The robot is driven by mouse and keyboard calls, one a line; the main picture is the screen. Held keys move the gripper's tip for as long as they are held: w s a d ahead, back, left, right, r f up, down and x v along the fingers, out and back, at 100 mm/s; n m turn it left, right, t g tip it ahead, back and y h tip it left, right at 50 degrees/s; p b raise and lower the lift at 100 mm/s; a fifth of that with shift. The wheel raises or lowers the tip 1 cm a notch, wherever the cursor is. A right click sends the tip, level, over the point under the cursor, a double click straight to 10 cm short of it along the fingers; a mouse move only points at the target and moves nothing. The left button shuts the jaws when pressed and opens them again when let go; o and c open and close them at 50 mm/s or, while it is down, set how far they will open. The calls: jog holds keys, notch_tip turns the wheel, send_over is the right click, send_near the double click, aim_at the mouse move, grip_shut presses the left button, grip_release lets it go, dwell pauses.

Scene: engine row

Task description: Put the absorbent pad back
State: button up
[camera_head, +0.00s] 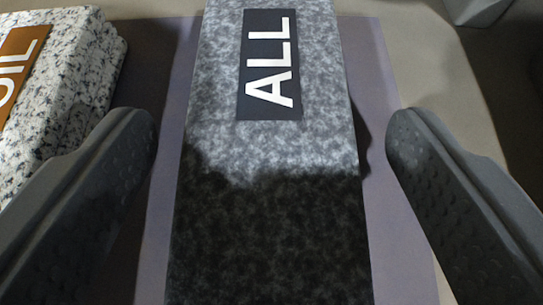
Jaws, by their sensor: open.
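A grey mottled absorbent pad (270,150) with a dark label reading "ALL" lies lengthwise in the middle of the view. Its near half is dark, in what looks like shadow. My gripper (270,143) is open, with one dark finger on each side of this pad and a gap between each finger and the pad. A second pad (75,95), white with dark specks, lies at the upper left. Its brown label is cut by the frame and shows "IL". The near end of the grey pad runs out of view.
A flat purplish strip (385,190) lies under the grey pad on a beige surface (425,60). The speckled pad is close to my left finger. A grey object (475,8) shows in part at the top right.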

jog(key=p+v, duration=0.2)
jog(key=v, duration=0.7)
jog(key=shift+s+r+p, duration=0.25)
jog(key=shift+p, duration=0.1)
jog(key=shift+s+r, duration=0.1)
jog(key=shift+s, duration=0.4)
jog(key=a+r+m+t+h, duration=0.1)
jog(key=a+r+h, duration=0.1)
jog(key=r, duration=1.1)
jog(key=a+r+h, duration=0.2)
jog(key=r, duration=1)
jog(key=s+a+r+t+y, duration=0.1)
jog(key=s+a+r, duration=0.4)
jog(key=a+r, duration=0.3)
jog(key=s+a+r+t+y, duration=0.1)
jog(key=s+a+r+y, duration=0.1)
jog(key=s+a+r, duration=0.4)
notch_tip(320, 180, up, 4)
jog(key=a, duration=0.3)
jog(key=shift+s+n+y, duration=0.3)
